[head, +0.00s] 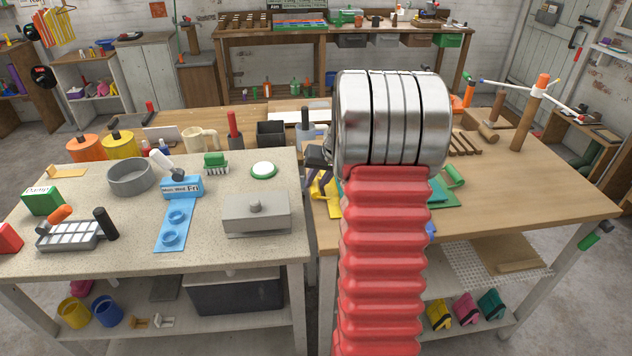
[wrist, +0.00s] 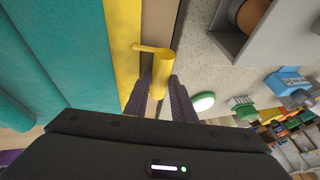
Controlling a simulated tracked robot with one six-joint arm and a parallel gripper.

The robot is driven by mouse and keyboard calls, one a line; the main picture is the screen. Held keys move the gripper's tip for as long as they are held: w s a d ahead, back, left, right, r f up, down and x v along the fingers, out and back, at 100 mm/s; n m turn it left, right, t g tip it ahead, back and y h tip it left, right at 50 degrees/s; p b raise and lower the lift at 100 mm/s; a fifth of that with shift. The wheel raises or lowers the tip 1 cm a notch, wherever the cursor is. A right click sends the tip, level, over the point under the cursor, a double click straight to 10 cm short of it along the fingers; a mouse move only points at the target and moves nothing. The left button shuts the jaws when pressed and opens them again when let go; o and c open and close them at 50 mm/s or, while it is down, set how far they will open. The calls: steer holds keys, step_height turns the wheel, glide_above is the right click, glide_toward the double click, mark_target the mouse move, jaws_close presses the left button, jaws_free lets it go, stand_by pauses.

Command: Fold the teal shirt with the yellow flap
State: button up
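The teal shirt (wrist: 60,50) fills the left of the wrist view. In the head view my arm hides most of it, and a teal and green part (head: 446,194) shows to the right. The yellow flap (wrist: 122,40) runs along the shirt's edge; some yellow (head: 333,200) also shows left of my arm. A yellow handle (wrist: 158,72) with a thin bar sticks up beside the flap. My gripper (wrist: 162,88) has a finger on each side of this handle, with no clear gap, and appears shut on it. My gripper (head: 318,158) is partly hidden in the head view.
The left speckled table (head: 120,255) holds a grey lidded box (head: 255,212), a blue pill organiser (head: 175,215) and a round grey dish (head: 131,177). A wooden post (head: 528,122) stands on the right table (head: 560,200), whose right front is clear.

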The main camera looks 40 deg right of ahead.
jaws_close()
steer(key=shift+d, duration=0.1)
stand_by(0.3)
